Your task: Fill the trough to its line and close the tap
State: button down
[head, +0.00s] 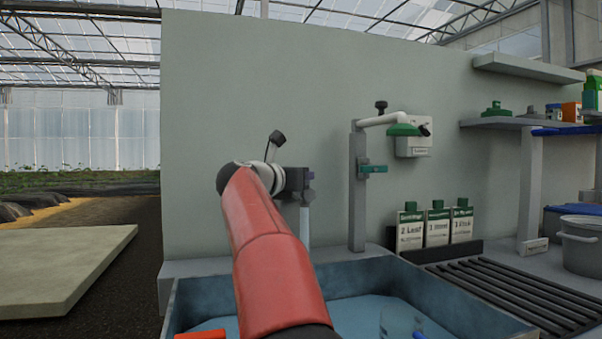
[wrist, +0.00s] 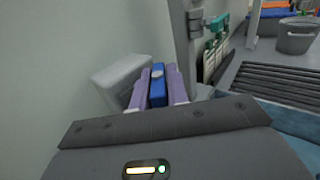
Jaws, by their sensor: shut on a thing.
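The trough (head: 442,314) is a grey-blue basin at the bottom of the head view, with blue water (head: 362,316) in it. I cannot make out a fill line; my red arm hides part of the basin. My gripper (head: 309,181) is by the wall above the trough. In the wrist view its purple fingers (wrist: 157,88) are shut on a blue tap handle (wrist: 157,72). A pale blue stream (head: 304,227) runs down below my gripper towards the trough. The tap's body is mostly hidden; a pale grey block (wrist: 119,76) shows behind the fingers.
A grey post (head: 358,215) with a teal clamp (head: 374,169) and a white spout stands right of my gripper. Several labelled bottles (head: 437,227), a slatted drain rack (head: 510,290) and a grey pot (head: 581,246) are farther right. A clear vessel (head: 400,322) shows at the trough's front.

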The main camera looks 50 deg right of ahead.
jog(key=m+g+p, duration=0.1)
jog(key=m+g, duration=0.1)
jog(key=g, duration=0.1)
jog(key=shift+w+r+p, duration=0.1)
jog(key=shift+r+p, duration=0.05)
jog(key=shift+p, duration=0.25)
jog(key=shift+m+g+p, duration=0.7)
jog(key=shift+m+g, duration=0.2)
jog(key=shift+g, duration=0.6)
jog(key=c, duration=1.7)
grip_release()
jog(key=shift+a, duration=0.1)
jog(key=a, duration=0.2)
jog(key=a+b, duration=0.1)
jog(key=a, duration=0.2)
jog(key=w+a, duration=0.1)
jog(key=a, duration=0.1)
jog(key=shift+a, duration=0.35)
